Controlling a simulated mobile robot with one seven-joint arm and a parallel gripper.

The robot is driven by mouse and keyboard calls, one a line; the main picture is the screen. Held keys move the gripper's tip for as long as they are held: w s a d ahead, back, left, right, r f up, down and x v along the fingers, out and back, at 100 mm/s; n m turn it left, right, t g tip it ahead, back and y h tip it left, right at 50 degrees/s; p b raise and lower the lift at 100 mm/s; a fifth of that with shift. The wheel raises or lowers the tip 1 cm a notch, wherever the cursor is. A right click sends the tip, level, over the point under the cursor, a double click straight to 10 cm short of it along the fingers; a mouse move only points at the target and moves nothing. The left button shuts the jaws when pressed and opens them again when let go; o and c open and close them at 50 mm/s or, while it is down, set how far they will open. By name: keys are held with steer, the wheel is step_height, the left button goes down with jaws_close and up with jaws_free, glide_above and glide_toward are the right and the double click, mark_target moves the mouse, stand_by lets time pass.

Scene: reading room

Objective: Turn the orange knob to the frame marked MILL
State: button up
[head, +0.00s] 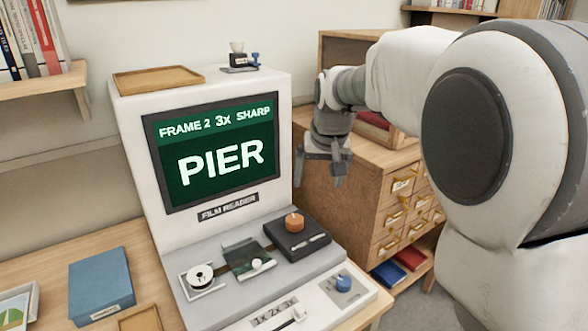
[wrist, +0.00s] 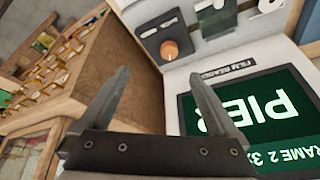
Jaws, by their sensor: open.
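The orange knob (head: 294,222) stands on a dark square block at the right of the film reader's grey deck; the wrist view also shows the knob (wrist: 169,50), near the top. The film reader (head: 228,208) is white, and its screen (head: 220,160) reads "FRAME 2 3x SHARP" above the large word "PIER". The screen shows upside down in the wrist view (wrist: 262,115). My gripper (head: 323,181) is open and empty, in the air to the right of the screen and apart from the knob. Its two fingers show spread in the wrist view (wrist: 160,90).
A blue knob (head: 343,281) and a slider (head: 298,313) marked 1x 2x 3x sit on the front panel. A film spool (head: 200,276) is left on the deck. A wooden drawer cabinet (head: 352,190) stands behind my gripper. A blue box (head: 100,284) lies on the desk at left.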

glide_toward(295, 219)
steer(key=shift+n, duration=0.3)
steer(key=b+x, duration=0.3)
steer(key=x, duration=0.6)
steer(key=shift+a+f, duration=0.1)
steer(key=shift+f, duration=0.05)
steer(key=shift+h, duration=0.3)
steer(key=c, duration=1.4)
